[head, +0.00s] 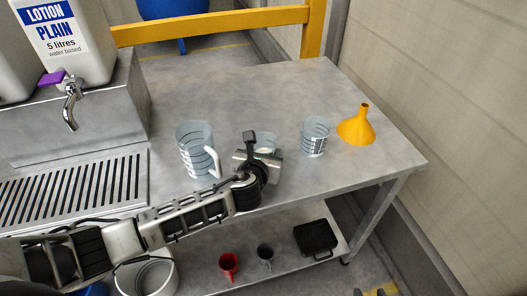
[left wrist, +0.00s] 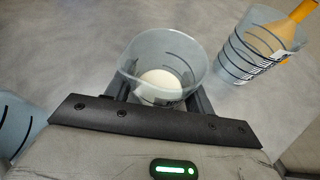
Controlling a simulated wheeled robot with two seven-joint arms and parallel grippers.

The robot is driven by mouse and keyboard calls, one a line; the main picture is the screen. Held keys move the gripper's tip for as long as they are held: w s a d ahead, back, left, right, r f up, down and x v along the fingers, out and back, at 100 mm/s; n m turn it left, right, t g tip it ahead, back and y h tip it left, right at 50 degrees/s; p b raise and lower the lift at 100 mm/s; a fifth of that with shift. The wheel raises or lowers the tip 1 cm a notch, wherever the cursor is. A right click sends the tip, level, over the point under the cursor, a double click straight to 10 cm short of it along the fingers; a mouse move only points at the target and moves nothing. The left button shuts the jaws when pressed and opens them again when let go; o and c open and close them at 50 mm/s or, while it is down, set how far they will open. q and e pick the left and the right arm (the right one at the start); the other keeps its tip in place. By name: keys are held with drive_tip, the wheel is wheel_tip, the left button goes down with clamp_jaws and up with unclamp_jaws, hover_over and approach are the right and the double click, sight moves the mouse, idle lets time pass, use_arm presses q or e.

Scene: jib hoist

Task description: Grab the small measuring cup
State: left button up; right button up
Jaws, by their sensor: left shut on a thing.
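The small measuring cup (head: 267,138) is clear with dark marks and stands at the middle of the metal table, partly hidden behind my left gripper (head: 258,158). In the left wrist view the small measuring cup (left wrist: 165,58) sits between the two fingers, and the gripper is shut on it. A pale, round patch shows inside the cup. I cannot tell whether the cup's base touches the table. A larger clear jug (head: 194,147) with a white handle stands to the left. Another clear measuring cup (head: 315,136) stands to the right, apart from my gripper. My right gripper is not in view.
A yellow funnel (head: 358,126) stands near the table's right edge. At left, a lotion container (head: 68,42) with a tap stands above a slotted drain (head: 70,190).

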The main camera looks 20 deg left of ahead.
use_arm(q)
drive_tip(key=shift+r, duration=0.15)
drive_tip(key=shift+r, duration=1)
drive_tip(key=s+a+r+p, duration=0.1)
drive_tip(key=s+r+p, duration=0.1)
drive_tip(key=s+r, duration=0.8)
drive_tip(key=shift+f+v, duration=0.35)
drive_tip(key=shift+v, duration=1.5)
